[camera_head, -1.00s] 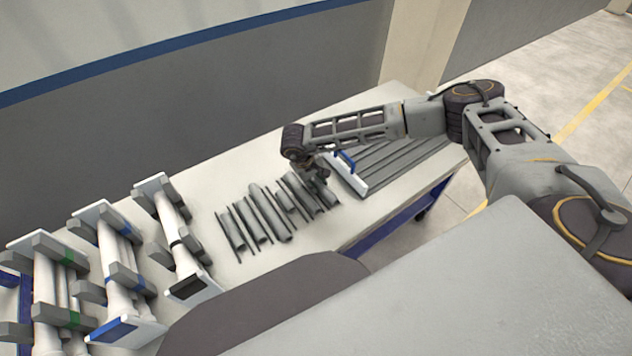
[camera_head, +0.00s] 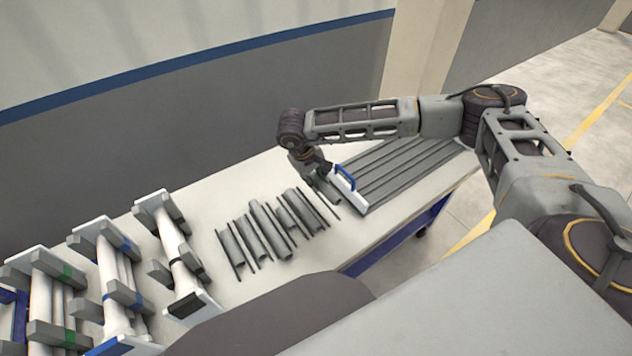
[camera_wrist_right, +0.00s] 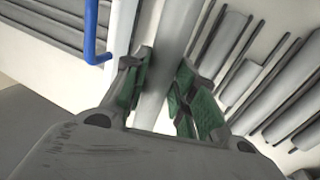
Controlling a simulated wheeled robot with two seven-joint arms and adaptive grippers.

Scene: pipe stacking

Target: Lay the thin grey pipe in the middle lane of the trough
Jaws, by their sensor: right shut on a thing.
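My right gripper (camera_head: 317,168) is above the table beside the near end of the trough. Its green-padded fingers (camera_wrist_right: 165,62) are shut on a grey pipe (camera_wrist_right: 167,85), which runs lengthwise between them in the right wrist view. In the head view this pipe (camera_head: 325,191) shows below the fingers, partly hidden by them. Its height above the table is hard to tell. The trough (camera_head: 405,165) has several long grey lanes, a white end plate and a blue handle (camera_head: 346,171). It also shows in the right wrist view (camera_wrist_right: 48,22). The lanes I see look empty. My left gripper is out of view.
Several grey pipes and thin rods (camera_head: 262,232) lie in a row left of the gripper. Three racks with white pipes and grey blocks (camera_head: 178,250) stand at the left. A wall runs behind the table (camera_head: 215,187). Clear tabletop lies in front of the trough.

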